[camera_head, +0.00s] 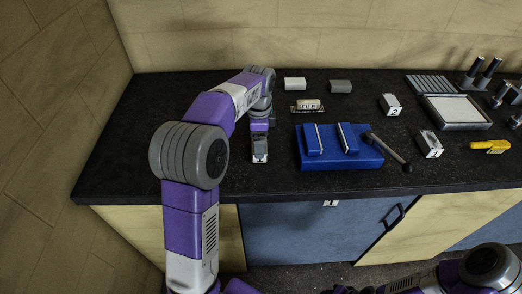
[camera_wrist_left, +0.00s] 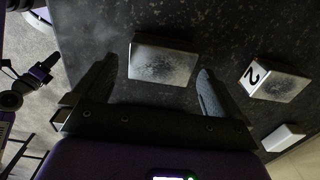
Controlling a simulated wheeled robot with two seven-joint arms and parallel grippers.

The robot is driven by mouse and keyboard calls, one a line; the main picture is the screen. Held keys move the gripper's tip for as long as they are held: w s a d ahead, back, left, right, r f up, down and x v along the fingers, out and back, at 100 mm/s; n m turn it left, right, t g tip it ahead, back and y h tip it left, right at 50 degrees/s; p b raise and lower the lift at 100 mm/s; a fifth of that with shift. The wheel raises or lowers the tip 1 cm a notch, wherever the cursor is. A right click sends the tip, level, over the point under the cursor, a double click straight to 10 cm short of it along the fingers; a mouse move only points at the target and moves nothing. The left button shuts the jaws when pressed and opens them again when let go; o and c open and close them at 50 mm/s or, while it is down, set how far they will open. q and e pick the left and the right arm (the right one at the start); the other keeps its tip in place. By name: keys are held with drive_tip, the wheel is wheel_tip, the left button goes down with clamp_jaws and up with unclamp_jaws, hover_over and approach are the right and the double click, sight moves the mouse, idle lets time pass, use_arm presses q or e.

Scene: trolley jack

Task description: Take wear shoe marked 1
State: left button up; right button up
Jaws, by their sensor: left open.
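The wear shoe marked 1 (camera_head: 431,143) is a small pale block on the dark counter, right of the blue fixture. My left gripper (camera_head: 260,158) appears left of the blue fixture in the head view. In the left wrist view its open fingers (camera_wrist_left: 155,92) frame a pale, dark-smeared block (camera_wrist_left: 163,62), apart from it.
The blue fixture (camera_head: 338,161) has a dark lever (camera_head: 388,150) on its right. A FILE plate (camera_head: 307,105), a white block (camera_head: 295,84) and a grey block (camera_head: 340,86) lie behind. A yellow tool (camera_head: 490,146) and a tray (camera_head: 456,110) are at right.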

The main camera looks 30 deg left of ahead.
use_arm(q)
wheel_tip(320, 180, down, 4)
drive_tip(key=shift+w+r+b, duration=0.1)
drive_tip(key=shift+r+b, duration=0.1)
drive_tip(key=shift+b, duration=0.3)
drive_tip(key=c, duration=1.6)
drive_tip(key=shift+w+r, duration=0.1)
drive_tip(key=shift+r, duration=0.05)
drive_tip(key=shift+c, duration=0.9)
drive_tip(key=shift+r, duration=0.1)
